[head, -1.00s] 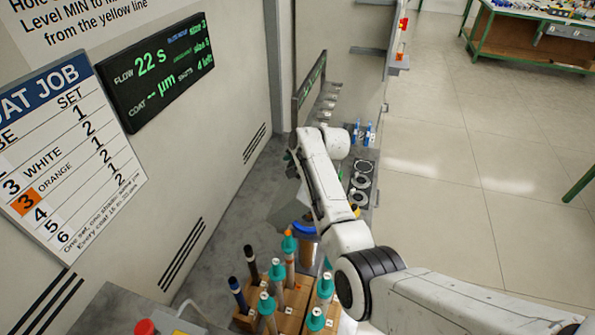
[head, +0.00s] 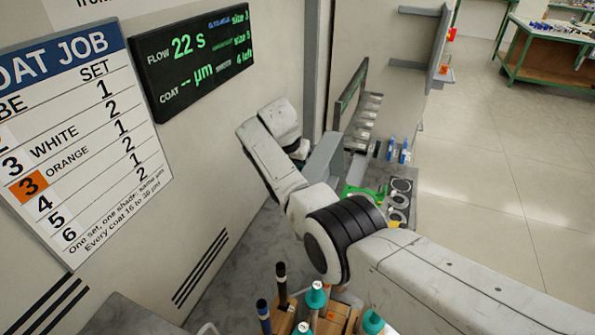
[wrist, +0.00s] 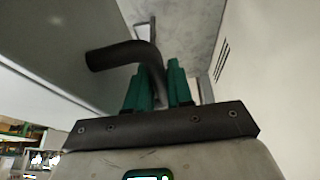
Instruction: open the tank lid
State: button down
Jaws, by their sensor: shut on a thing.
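My gripper (wrist: 157,88) shows its teal fingers in the wrist view, shut on a dark bent handle (wrist: 122,54). A broad grey plate, which looks like the tank lid (wrist: 55,45), fills the upper left beside the handle. In the head view a grey panel, probably the same lid (head: 325,155), stands steeply tilted just right of my wrist. My fingers are mostly hidden there by the arm. A bright green patch (head: 358,192) shows below and right of the panel, partly behind my arm; I cannot tell whether it is the tank's inside.
Rods with teal and dark tops stand in a wooden block (head: 335,318) at the bottom. Round cups (head: 400,190) and blue bottles (head: 398,150) sit to the right of the arm. A wall with a job board (head: 75,140) and display (head: 195,60) bounds the left.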

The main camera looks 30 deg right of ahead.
jog(key=shift+w+a+f+g+b, duration=0.2)
jog(key=shift+w+f+g+b, duration=0.1)
jog(key=shift+f+b, duration=0.3)
jog(key=shift+r, duration=0.1)
jog(key=c, duration=1.1)
grip_release()
jog(key=shift+r, duration=0.15)
jog(key=v, duration=1)
jog(key=shift+a+r+p, duration=0.2)
jog(key=shift+a+p, duration=0.05)
jog(key=shift+p, duration=0.1)
